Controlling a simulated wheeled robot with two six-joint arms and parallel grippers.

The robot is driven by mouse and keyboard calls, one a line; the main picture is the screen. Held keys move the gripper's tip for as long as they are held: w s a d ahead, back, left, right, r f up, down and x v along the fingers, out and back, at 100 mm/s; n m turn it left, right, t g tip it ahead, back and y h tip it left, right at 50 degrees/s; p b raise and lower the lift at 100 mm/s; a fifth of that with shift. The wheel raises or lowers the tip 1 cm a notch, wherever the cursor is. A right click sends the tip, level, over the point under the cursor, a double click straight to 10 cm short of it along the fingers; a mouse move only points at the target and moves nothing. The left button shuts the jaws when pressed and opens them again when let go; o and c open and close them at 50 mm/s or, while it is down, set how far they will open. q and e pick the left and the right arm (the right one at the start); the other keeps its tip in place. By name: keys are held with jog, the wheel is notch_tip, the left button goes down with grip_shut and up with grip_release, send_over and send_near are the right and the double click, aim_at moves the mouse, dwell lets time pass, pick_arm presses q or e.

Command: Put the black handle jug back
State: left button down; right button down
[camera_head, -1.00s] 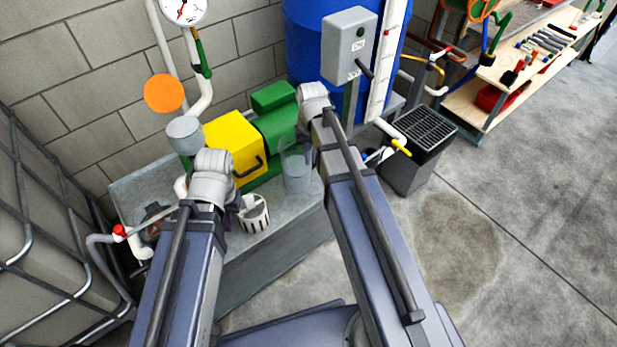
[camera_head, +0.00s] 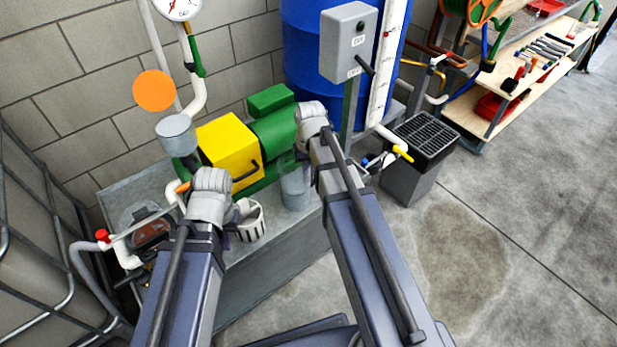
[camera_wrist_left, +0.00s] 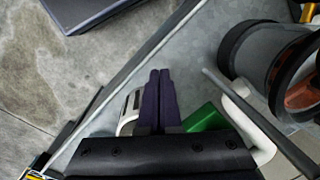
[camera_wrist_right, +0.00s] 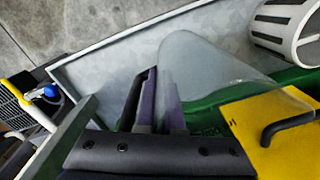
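The clear jug (camera_head: 295,190) is upright at the bench's front edge, in front of the green and yellow machine; I cannot tell whether it touches the bench. In the right wrist view the see-through jug (camera_wrist_right: 205,75) is directly beyond my right gripper (camera_wrist_right: 155,95). Its fingers are close around a black handle strip at the jug's side and appear shut on it. In the head view the right gripper (camera_head: 303,165) is mostly hidden by its wrist. My left gripper (camera_wrist_left: 160,95) is shut and empty, above the bench near the white slotted basket (camera_head: 251,221).
The grey metal bench (camera_head: 270,245) carries a yellow box (camera_head: 228,150), a green motor (camera_head: 275,130) and a red-brown round filter opening (camera_head: 150,232). A grey switch box (camera_head: 348,43) stands close behind the right arm. A black-grated bin (camera_head: 420,140) is to the right, with open floor beyond.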

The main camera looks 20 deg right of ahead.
jog(key=shift+f, duration=0.1)
jog(key=c, duration=1.1)
grip_release()
jog(key=shift+o, duration=0.2)
notch_tip(320, 180, up, 12)
jog(key=p, duration=1.2)
jog(key=shift+r, duration=0.2)
jog(key=s+a+n+h, duration=0.1)
jog(key=s+a+n, duration=0.4)
jog(key=s+a, duration=0.9)
jog(key=shift+s+a, duration=0.15)
jog(key=shift+a, duration=0.1)
